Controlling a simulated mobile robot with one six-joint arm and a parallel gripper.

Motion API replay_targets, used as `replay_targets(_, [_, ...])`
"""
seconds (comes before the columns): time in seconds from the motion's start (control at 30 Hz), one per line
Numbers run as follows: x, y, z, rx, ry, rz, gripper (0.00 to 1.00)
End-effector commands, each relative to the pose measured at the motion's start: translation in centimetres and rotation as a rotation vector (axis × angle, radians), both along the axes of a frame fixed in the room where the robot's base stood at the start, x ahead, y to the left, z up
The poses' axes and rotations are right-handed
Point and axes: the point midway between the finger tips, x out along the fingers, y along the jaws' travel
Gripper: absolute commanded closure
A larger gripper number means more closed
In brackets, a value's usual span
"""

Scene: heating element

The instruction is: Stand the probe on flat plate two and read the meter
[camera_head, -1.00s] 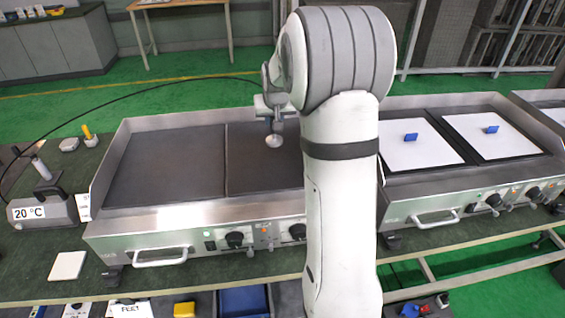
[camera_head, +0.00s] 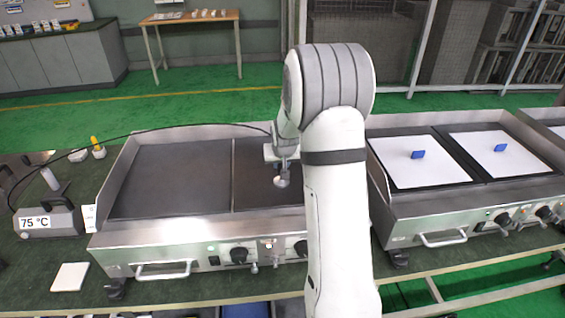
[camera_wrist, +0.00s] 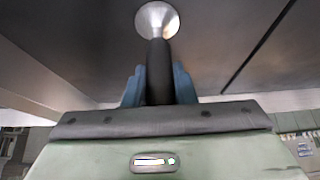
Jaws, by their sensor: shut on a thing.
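My gripper (camera_head: 281,158) is shut on the probe (camera_head: 281,181), gripping its dark handle between two blue fingers in the wrist view (camera_wrist: 158,88). The probe points down, its round silver foot (camera_wrist: 157,18) at the surface of the right-hand dark plate (camera_head: 255,190) of the near griddle. The foot looks to be on the plate, but the contact edge is not clear. My arm hides the right part of this plate. The left-hand dark plate (camera_head: 170,180) is bare. The meter (camera_head: 48,222) at the far left reads 75 °C.
A black cable (camera_head: 150,132) arcs behind the griddle. A second griddle (camera_head: 470,200) to the right carries white sheets with blue-handled pieces (camera_head: 417,154). A white tile (camera_head: 70,277) lies on the bench at front left. A yellow-topped item (camera_head: 97,146) stands behind the meter.

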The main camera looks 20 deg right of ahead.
Motion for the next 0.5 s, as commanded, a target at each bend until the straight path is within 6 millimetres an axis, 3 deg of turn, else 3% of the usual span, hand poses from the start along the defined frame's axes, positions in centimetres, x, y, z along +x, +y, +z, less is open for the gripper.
replay_targets(0.13, [0.02,-0.04,-0.29,0.000,-0.001,-0.001,1.00])
replay_targets(0.17, [0.00,-0.04,-0.32,0.000,0.000,-0.001,0.75])
replay_targets(0.4, [-0.01,-0.07,-0.18,0.000,0.000,-0.001,0.56])
replay_targets(0.5, [-0.01,-0.09,-0.18,0.000,0.000,-0.001,0.54])
